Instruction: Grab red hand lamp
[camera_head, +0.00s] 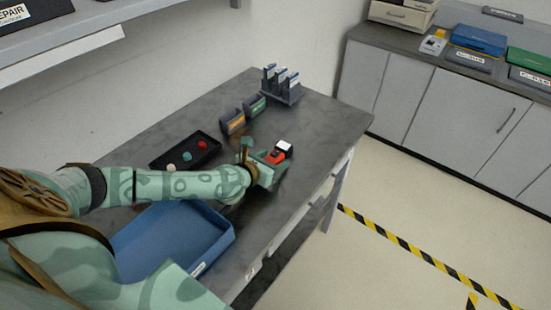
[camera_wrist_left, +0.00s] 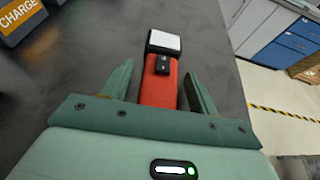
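The red hand lamp (camera_head: 277,156) lies on the grey table (camera_head: 318,124), with its white-faced head pointing away from my left gripper. My left gripper (camera_head: 277,163) is at the lamp's near end. In the left wrist view the lamp's red body (camera_wrist_left: 158,85) lies between the two green fingers of the left gripper (camera_wrist_left: 160,84). Gaps show on both sides, so the fingers are open around the body. The lamp's black head with a white face (camera_wrist_left: 164,41) extends beyond the fingertips. My right gripper does not show.
A black tray (camera_head: 160,160) with small coloured pieces and a blue bin (camera_head: 222,240) stand left of the lamp. Two small labelled bins (camera_head: 233,123) and a rack (camera_head: 282,84) stand behind it. The table's right edge is close to the lamp.

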